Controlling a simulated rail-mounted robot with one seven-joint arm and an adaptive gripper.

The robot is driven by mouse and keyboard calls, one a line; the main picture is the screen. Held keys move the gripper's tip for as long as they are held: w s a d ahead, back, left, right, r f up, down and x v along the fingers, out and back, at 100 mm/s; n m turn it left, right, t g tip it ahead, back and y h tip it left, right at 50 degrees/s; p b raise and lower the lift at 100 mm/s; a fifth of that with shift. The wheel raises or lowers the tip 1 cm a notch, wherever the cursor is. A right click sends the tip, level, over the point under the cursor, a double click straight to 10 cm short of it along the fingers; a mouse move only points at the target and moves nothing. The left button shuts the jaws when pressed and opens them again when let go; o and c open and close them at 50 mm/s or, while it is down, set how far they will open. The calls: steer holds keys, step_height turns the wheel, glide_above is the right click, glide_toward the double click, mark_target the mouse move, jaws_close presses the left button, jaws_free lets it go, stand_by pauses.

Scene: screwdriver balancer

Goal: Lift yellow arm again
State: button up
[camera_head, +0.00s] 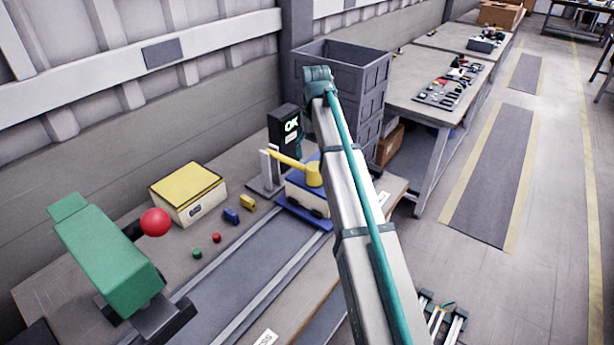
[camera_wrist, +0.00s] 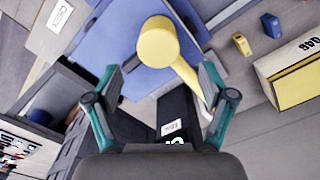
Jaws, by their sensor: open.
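The yellow arm (camera_head: 289,161) extends to the left from a round yellow hub (camera_head: 314,174) on a white box over a blue base (camera_head: 303,212). Its left end is at a light grey upright stand (camera_head: 265,167). In the wrist view the yellow arm (camera_wrist: 187,72) runs from the round hub (camera_wrist: 158,42) down between the fingers of my gripper (camera_wrist: 160,88). My gripper is open, with a finger on each side of the arm. The right finger appears close to the arm; contact cannot be told.
A black device showing "OK" (camera_head: 284,126) stands behind the stand. A yellow-lidded box (camera_head: 188,193), small blue (camera_head: 231,216) and yellow (camera_head: 248,204) pieces, and a green machine with a red ball (camera_head: 155,222) are to the left. Grey crates (camera_head: 345,75) stand behind.

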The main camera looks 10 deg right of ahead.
mark_target(314, 174)
step_height(314, 174, down, 10)
steer(key=shift+d+r+p, duration=0.1)
steer(key=shift+r+p, duration=0.05)
steer(key=shift+p, duration=0.95)
